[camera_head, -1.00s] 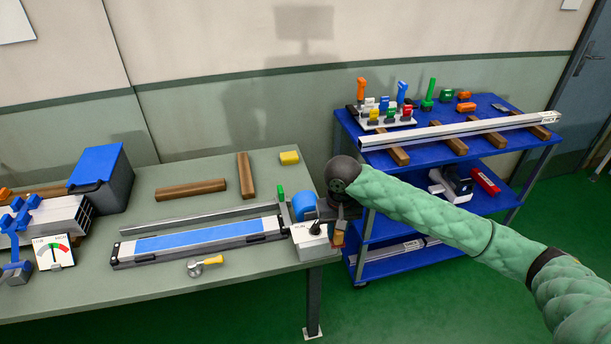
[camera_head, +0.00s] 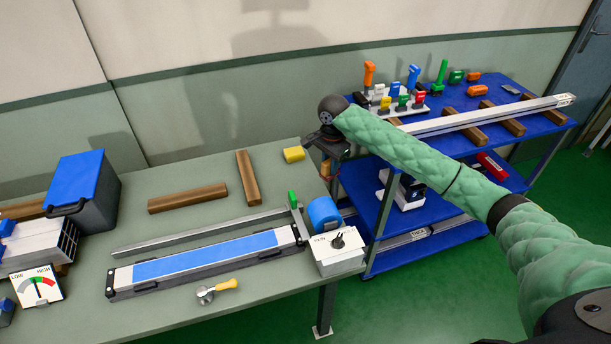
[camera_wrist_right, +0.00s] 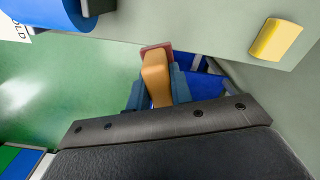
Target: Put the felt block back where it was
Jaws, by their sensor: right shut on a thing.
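My right gripper (camera_head: 327,158) hangs off the bench's right end, near the gap between bench and blue cart. In the right wrist view its jaws (camera_wrist_right: 156,92) are shut on an orange-tan block with a dark red face at its far end (camera_wrist_right: 157,80), which appears to be the felt block. In the head view only a small orange part of the block (camera_head: 326,168) shows below the gripper. The block is held clear of the bench. My left gripper is not in view.
A yellow block (camera_head: 293,154) lies at the bench's back right corner, left of the gripper. A blue roll (camera_head: 324,214) and white switch box (camera_head: 338,252) stand at its right end. The blue cart (camera_head: 505,87) carries coloured-handled tools and a long profile (camera_head: 480,121).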

